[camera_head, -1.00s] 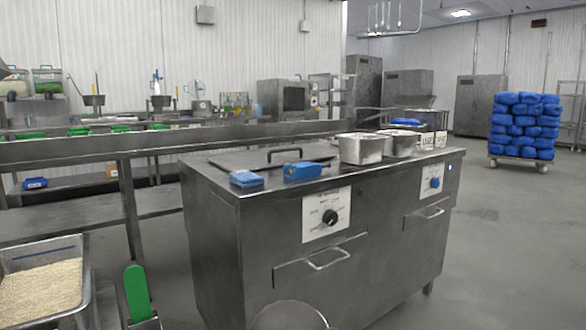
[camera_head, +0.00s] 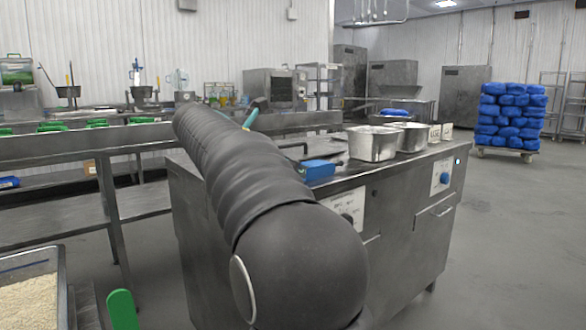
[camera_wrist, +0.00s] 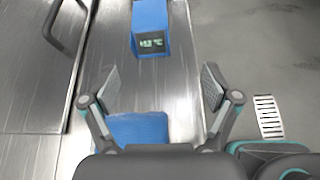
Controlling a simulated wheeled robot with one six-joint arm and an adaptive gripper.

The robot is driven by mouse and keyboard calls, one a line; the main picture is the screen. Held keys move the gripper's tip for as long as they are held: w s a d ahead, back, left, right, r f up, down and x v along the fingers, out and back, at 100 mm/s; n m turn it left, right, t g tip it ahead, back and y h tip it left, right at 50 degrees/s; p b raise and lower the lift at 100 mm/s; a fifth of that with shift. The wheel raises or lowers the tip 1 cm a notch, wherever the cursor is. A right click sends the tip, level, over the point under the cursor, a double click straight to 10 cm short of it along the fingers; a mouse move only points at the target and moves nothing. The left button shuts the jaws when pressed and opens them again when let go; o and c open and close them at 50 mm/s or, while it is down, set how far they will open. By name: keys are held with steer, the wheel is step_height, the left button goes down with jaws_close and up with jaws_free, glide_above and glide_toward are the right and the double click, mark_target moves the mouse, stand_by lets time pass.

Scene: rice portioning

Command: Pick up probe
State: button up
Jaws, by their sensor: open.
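A blue box-shaped device with a small lit display reading in °C, which I take as the probe, lies on the steel counter. It shows in the wrist view (camera_wrist: 150,28) ahead of the fingertips and in the head view (camera_head: 318,170) just right of my arm. A flat blue block (camera_wrist: 140,130) lies nearer the wrist, below and between my fingers; my arm hides it in the head view. My gripper (camera_wrist: 160,88) is open and empty above the counter, its fingers spread either side of the strip between the two blue things.
Metal pans (camera_head: 372,144) stand on the counter to the right. A lid with a black handle (camera_wrist: 66,28) lies left of the device. A tray of rice (camera_head: 30,295) and a green handle (camera_head: 122,309) are at lower left.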

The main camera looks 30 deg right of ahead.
mark_target(310, 164)
steer(key=shift+w+d+r+n+h, duration=0.15)
steer(key=shift+w+d+r, duration=0.15)
steer(key=shift+w, duration=0.2)
steer(key=shift+w+d+r+n+h, duration=0.2)
steer(key=shift+w+d, duration=0.1)
steer(key=shift+w, duration=0.2)
steer(key=b+x, duration=0.1)
steer(key=x, duration=0.7)
steer(key=shift+d, duration=0.2)
steer(key=shift+s+f+b+x, duration=0.1)
steer(key=shift+s+b+x, duration=0.1)
steer(key=shift+x, duration=1.1)
steer(key=shift+s+f+b+x, duration=0.1)
steer(key=shift+b+x, duration=0.1)
steer(key=shift+x, duration=1.15)
steer(key=shift+a, duration=0.1)
steer(key=c, duration=1.3)
